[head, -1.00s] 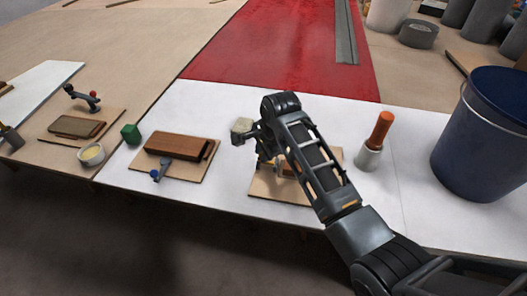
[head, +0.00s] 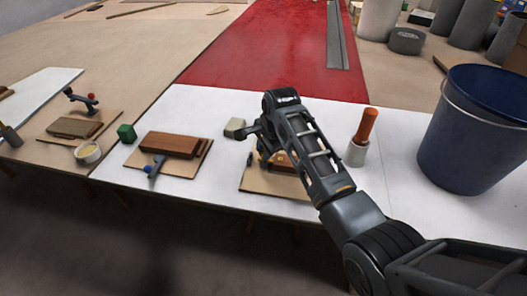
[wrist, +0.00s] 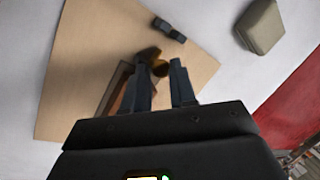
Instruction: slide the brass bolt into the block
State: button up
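The brown wooden block (wrist: 116,88) lies on a tan board (wrist: 85,50) under my gripper. In the head view the block (head: 283,163) and its board (head: 258,184) are partly hidden behind my arm. The brass bolt (wrist: 160,69) shows as a small brass-coloured shape between my fingertips, at the block's right side. My gripper (wrist: 160,68) points down over it with its fingers apart. A gap shows between the fingers, and I cannot tell whether either touches the brass. Part of the bolt and block is hidden by my fingers.
A dark small part (wrist: 169,29) lies on the board beyond the fingers. A grey-green block (head: 235,128) stands behind the board. An orange-handled tool (head: 361,137) and a blue bucket (head: 475,125) stand to the right. Another board with a brown block (head: 168,144) is to the left.

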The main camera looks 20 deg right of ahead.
jog(key=o, duration=0.4)
jog(key=shift+s+d, duration=0.1)
jog(key=v, duration=0.7)
jog(key=shift+r, duration=0.35)
jog(key=shift+s, duration=0.1)
